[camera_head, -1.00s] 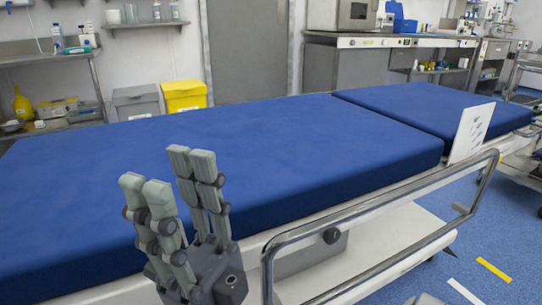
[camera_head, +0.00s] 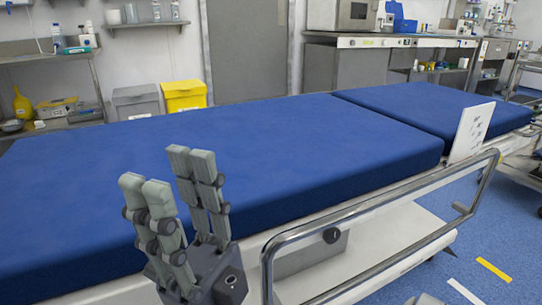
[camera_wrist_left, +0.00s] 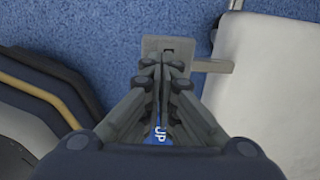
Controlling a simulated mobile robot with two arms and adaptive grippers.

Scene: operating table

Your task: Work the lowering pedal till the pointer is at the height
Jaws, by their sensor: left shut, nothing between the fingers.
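My left gripper (camera_wrist_left: 162,64) is shut and empty in the left wrist view. Its fingertips are over a grey pedal plate (camera_wrist_left: 152,44) with a small dark mark; I cannot tell whether they touch it. A blue "UP" label (camera_wrist_left: 159,136) shows between the fingers, nearer the palm. The operating table (camera_head: 300,150) has a blue mattress. A white card with dark marks (camera_head: 472,130) stands at its near side. A small grey wedge (camera_head: 461,208), perhaps the pointer, is below the card. My right gripper (camera_head: 168,168) is open and empty, fingers up, in front of the mattress.
A metal side rail (camera_head: 370,212) runs along the table's near side. A pale base (camera_wrist_left: 268,85) lies right of the pedal and dark curved parts (camera_wrist_left: 45,80) left. Blue floor (camera_head: 500,235) with yellow and white strips is open at the right.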

